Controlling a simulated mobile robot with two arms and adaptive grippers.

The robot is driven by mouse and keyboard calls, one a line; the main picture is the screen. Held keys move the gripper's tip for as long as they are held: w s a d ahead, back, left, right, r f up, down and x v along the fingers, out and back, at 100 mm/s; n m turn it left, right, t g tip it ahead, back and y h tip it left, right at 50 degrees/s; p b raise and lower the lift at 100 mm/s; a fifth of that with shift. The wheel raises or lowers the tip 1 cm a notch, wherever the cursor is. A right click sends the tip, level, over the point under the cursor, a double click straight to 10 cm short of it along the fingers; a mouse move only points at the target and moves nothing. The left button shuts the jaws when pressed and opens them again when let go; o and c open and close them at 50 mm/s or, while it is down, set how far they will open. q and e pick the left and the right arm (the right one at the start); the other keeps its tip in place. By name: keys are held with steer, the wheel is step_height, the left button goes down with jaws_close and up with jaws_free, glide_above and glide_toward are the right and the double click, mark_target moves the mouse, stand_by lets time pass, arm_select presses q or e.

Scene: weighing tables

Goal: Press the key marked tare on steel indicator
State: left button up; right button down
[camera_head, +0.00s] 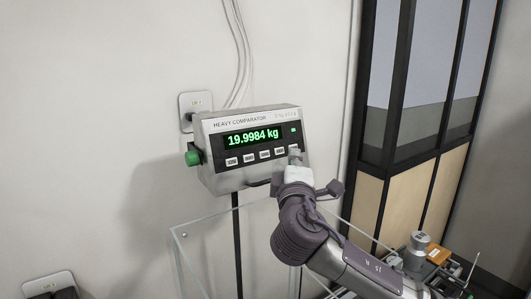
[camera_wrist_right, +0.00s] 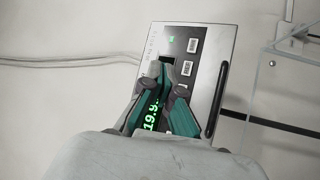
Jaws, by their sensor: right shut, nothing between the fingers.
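Contact cannot be told. My left gripper is not in view.
A green knob (camera_head: 193,158) sticks out on the indicator's left side. A clear-walled case (camera_head: 185,236) stands below. Wall sockets (camera_head: 194,103) and cables are behind. A dark-framed partition (camera_head: 372,140) stands right, with weighing gear (camera_head: 418,250) at lower right.

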mark_target(265, 154)
steer(key=shift+w+a+f+b, duration=0.25)
steer(key=shift+w+a+f, duration=0.15)
steer(key=shift+w+a, duration=0.6)
steer(key=shift+w+a+f+b, duration=0.25)
steer(key=shift+w+a+f, duration=0.3)
steer(key=shift+w, duration=0.75)
steer(key=shift+w+a+f+b, duration=0.3)
steer(key=shift+w+a, duration=0.65)
steer(key=shift+w, duration=0.2)
steer(key=shift+w+a+f+b, duration=0.1)
steer(key=shift+w+f+b, duration=0.1)
steer(key=shift+b, duration=0.2)
steer(key=shift+w+a+r, duration=0.1)
